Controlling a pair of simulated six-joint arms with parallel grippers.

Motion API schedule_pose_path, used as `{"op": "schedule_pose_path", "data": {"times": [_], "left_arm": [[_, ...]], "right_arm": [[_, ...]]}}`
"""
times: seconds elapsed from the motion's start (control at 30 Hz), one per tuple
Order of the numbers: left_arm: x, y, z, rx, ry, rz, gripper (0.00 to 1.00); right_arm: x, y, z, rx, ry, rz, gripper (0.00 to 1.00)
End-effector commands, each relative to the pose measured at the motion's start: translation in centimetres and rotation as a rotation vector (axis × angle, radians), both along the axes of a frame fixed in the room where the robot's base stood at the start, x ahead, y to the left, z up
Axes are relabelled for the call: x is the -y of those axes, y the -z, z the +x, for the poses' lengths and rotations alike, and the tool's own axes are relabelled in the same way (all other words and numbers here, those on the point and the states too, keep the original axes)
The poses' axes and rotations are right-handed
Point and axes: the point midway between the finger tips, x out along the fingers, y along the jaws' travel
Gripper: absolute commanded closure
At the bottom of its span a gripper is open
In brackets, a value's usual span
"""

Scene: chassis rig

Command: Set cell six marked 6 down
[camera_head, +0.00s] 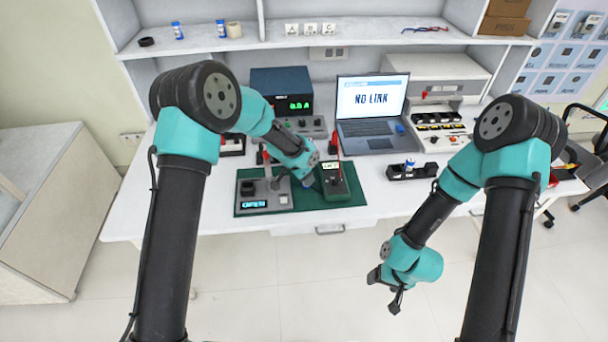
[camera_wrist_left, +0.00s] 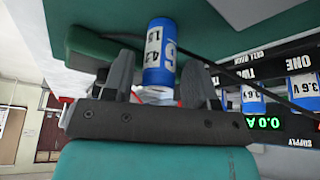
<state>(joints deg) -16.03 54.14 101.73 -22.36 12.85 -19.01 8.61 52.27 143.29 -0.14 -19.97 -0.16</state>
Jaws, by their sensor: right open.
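A blue cell with a white printed band (camera_wrist_left: 158,52) shows between the fingers of my left gripper (camera_wrist_left: 158,72) in the left wrist view. That view is upside down, with the green mat at its top, and the cell appears to stand upright on it. Slim gaps show between the fingers and the cell, so the left gripper looks open around it. The cell's marking is hard to read. In the head view my left gripper (camera_head: 308,178) is low over the mat and hides the cell. My right gripper (camera_head: 386,288) is open and empty, in front of the table.
The green mat (camera_head: 345,200) carries a grey device (camera_head: 264,194) reading OPEN and a green tester (camera_head: 335,182). A black holder with a blue-topped cell (camera_head: 409,164) stands to the right. A laptop (camera_head: 370,110) and a power supply (camera_head: 283,90) stand behind.

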Motion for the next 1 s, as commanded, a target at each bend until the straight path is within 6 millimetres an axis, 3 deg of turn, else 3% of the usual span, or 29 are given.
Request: {"op": "schedule_pose_path", "data": {"times": [0.47,0.67,1.0], "left_arm": [[-0.1,-0.8,-0.1,0.002,0.001,0.000,0.41],[-0.9,-3.1,-0.6,0.004,0.000,-0.001,0.41],[-2.8,-8.7,-1.9,0.003,-0.001,-0.001,0.41]], "right_arm": [[0.0,0.0,0.0,0.000,0.000,0.000,0.24],[0.0,0.0,0.0,0.000,0.000,0.000,0.24],[0.0,0.0,0.0,0.000,0.000,0.000,0.24]]}}
